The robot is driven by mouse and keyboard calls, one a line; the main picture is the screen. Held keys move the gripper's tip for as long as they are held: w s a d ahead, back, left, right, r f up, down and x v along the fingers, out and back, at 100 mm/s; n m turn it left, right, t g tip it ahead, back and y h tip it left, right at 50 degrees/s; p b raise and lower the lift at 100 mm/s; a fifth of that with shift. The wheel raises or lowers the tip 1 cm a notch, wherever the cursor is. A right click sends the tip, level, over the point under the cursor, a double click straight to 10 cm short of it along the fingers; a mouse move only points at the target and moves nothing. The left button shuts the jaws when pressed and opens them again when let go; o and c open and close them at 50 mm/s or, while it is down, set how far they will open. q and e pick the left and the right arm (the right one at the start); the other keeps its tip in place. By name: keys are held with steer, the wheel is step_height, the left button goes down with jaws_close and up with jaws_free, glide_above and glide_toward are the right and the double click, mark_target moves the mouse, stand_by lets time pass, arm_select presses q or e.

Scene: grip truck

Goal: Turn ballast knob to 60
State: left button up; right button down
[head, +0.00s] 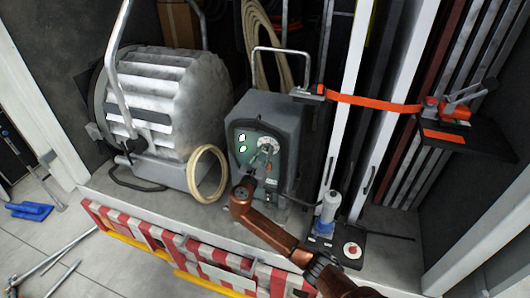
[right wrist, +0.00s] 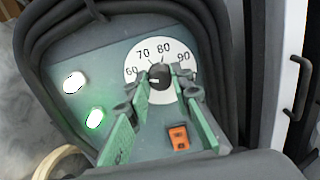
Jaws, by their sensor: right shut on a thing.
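The ballast (head: 287,113) is a grey box with a carrying handle, standing upright on the truck bed. Its front panel carries a white dial (right wrist: 135,63) marked 60, 70, 80 and 90, with a small black knob (right wrist: 158,74) at its centre. My right gripper (right wrist: 159,84) is shut on the knob, its fingers on either side of it; it also shows in front of the panel in the head view (head: 263,160). The fingers hide the lower part of the dial. I cannot tell surely which number the knob points to. My left gripper is not in view.
Two lit indicators, one white (right wrist: 75,82) and one green (right wrist: 93,118), and an orange switch (right wrist: 179,136) are on the panel. A large lamp (head: 175,90) and a cable coil (head: 207,174) stand left of the ballast. An orange strap (head: 375,103) crosses at right.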

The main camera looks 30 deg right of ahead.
steer(key=shift+f, duration=0.2)
steer(key=c, duration=1.7)
jaws_free()
steer(key=shift+r, duration=0.1)
steer(key=v, duration=1.2)
steer(key=shift+s, duration=0.1)
